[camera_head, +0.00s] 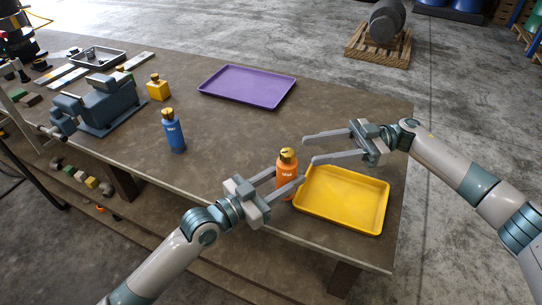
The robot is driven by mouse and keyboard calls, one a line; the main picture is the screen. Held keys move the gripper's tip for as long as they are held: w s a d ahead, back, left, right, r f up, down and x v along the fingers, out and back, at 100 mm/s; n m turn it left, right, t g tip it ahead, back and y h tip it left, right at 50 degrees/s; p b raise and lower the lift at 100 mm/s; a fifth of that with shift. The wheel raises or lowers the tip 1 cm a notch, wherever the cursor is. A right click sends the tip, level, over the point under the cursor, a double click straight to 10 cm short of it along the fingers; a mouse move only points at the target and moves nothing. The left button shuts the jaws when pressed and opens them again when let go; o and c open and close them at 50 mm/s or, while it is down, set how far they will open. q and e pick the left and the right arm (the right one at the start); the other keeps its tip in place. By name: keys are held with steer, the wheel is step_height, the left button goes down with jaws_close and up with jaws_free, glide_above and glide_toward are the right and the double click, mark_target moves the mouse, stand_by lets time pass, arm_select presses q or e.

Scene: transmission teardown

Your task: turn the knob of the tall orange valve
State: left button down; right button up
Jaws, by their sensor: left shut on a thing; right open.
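The tall orange valve (286,183) stands upright on the table, left of the yellow tray. Its gold-yellow knob (287,155) sits on top and is uncovered. My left gripper (288,181) is shut on the orange body below the knob, with a finger on each side. My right gripper (307,150) is open and empty. Its two fingers point left, and their tips are close to the right of the knob, apart from it as far as I can tell.
A yellow tray (342,222) lies right of the valve, beneath my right gripper. A purple tray (247,104) lies farther back. A blue bottle-shaped valve (174,133), a small yellow valve (158,90) and a blue-grey vise (108,105) stand to the left. The table's middle is clear.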

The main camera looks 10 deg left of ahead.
mark_target(288, 156)
steer(key=x, duration=1.2)
steer(key=shift+d, duration=0.1)
steer(key=c, duration=1.1)
